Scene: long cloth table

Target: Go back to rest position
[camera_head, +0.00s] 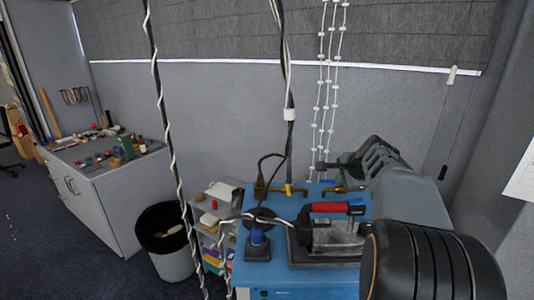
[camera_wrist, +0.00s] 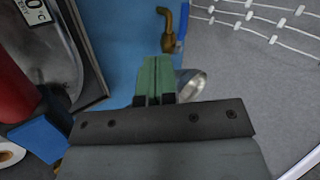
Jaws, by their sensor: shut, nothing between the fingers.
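My gripper (camera_wrist: 153,75) shows in the wrist view with its two green fingers together, shut and empty. They point over the blue worktop (camera_wrist: 115,45), near a brass tap (camera_wrist: 168,32). In the head view my arm comes in from the lower right, and my gripper (camera_head: 321,165) is over the far right part of the blue bench (camera_head: 285,275), pointing left. How high it is above the bench I cannot tell.
An iron with a red handle (camera_head: 335,208) sits on the bench near my arm. White-wrapped cords (camera_head: 290,115) hang over the bench. A bin (camera_head: 165,240) and a cluttered cabinet (camera_head: 110,185) stand left. A grey wall rises behind.

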